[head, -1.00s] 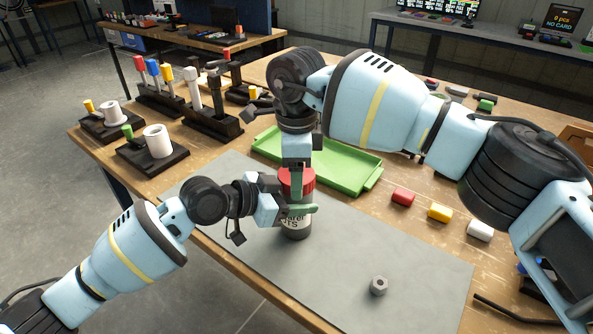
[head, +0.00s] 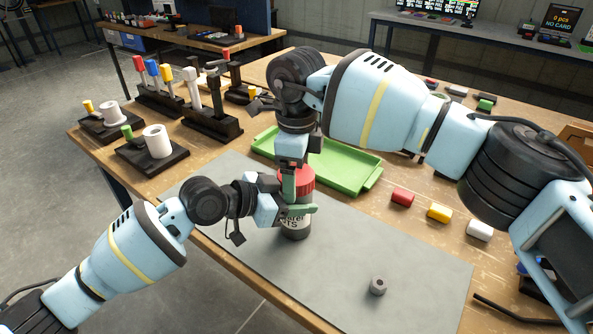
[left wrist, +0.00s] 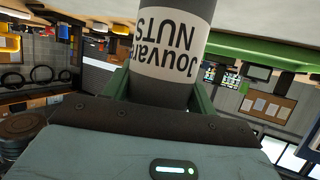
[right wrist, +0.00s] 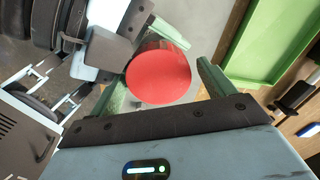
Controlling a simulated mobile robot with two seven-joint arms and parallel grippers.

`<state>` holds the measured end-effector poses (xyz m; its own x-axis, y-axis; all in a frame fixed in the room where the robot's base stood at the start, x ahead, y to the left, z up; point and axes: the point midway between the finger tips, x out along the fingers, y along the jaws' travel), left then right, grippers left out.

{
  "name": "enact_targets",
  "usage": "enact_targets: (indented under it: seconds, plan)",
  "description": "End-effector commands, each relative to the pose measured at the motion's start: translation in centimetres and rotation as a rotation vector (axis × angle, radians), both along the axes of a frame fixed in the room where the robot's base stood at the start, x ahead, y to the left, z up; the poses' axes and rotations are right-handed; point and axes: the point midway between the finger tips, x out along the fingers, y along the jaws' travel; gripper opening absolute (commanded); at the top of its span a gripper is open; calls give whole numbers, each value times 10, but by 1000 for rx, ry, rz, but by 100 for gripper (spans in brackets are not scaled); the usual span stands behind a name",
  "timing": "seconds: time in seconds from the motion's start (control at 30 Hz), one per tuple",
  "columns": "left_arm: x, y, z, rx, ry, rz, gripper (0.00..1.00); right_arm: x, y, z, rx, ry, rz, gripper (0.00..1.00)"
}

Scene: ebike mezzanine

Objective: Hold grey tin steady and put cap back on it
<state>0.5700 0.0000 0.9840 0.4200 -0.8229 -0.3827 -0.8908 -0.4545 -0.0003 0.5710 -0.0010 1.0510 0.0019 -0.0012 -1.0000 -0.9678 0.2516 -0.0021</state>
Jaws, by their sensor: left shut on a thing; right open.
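The grey tin (head: 295,232) stands upright on the grey mat, with a white label reading NUTS in the left wrist view (left wrist: 172,45). My left gripper (head: 298,211) is shut around the tin's body, one finger on each side. The red cap (head: 302,178) sits on top of the tin; whether it is fully seated I cannot tell. My right gripper (right wrist: 165,85) is open above it, with the round red cap top (right wrist: 158,78) between its fingers. The cap lies nearer the left finger in that view, with a clear gap to the right finger.
A hex nut (head: 378,286) lies on the mat (head: 340,260). A green tray (head: 345,165) is just behind the tin. Red, yellow and white blocks (head: 440,213) lie to the right. Black stands (head: 152,158) with rolls and handles are at the left. The mat's front is mostly clear.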

Motion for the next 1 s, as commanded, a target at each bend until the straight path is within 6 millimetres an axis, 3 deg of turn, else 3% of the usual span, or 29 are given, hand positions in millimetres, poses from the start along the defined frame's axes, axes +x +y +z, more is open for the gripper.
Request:
enact_targets:
  seconds: [0.17,0.47,0.83,1.0]
  plan:
    - [1,0,0,1,1,2,0,-2,3,9,4,2,6,86]
    - [0,0,-1,0,1,0,0,-1,2,43,2,1,4,86]
    - [0,0,-1,0,2,-1,0,-1,1,45,1,2,11,82]
    - [0,0,-1,0,2,-1,0,-1,2,49,1,2,111,82]
